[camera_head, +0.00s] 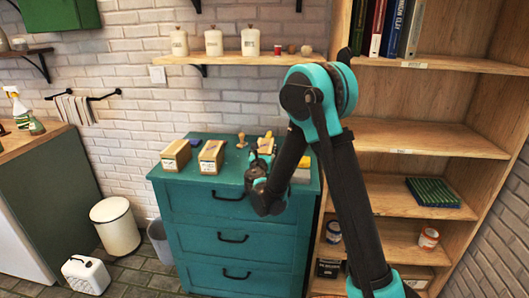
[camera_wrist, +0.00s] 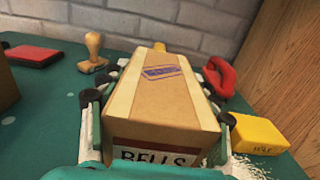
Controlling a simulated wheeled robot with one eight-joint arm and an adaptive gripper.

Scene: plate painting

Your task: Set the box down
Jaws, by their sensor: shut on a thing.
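A brown cardboard box (camera_wrist: 155,95) with paler tape strips, a blue stamp mark on top and a "BELLS" label on its near end fills the middle of the wrist view. My gripper (camera_wrist: 158,110) is shut on it, with dark finger pads at its left and right sides. In the head view my gripper (camera_head: 262,168) is over the right half of the teal dresser (camera_head: 235,215). The held box is largely hidden there by my arm. I cannot tell whether its underside touches the dresser top.
Two similar boxes (camera_head: 176,155) (camera_head: 212,156) stand on the dresser's left half. Around the held box are a wooden-handled stamp (camera_wrist: 93,52), a red pad (camera_wrist: 34,56), a red object (camera_wrist: 218,77) and a yellow block (camera_wrist: 258,134) beside white powder. A wooden bookcase (camera_head: 430,137) stands at right.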

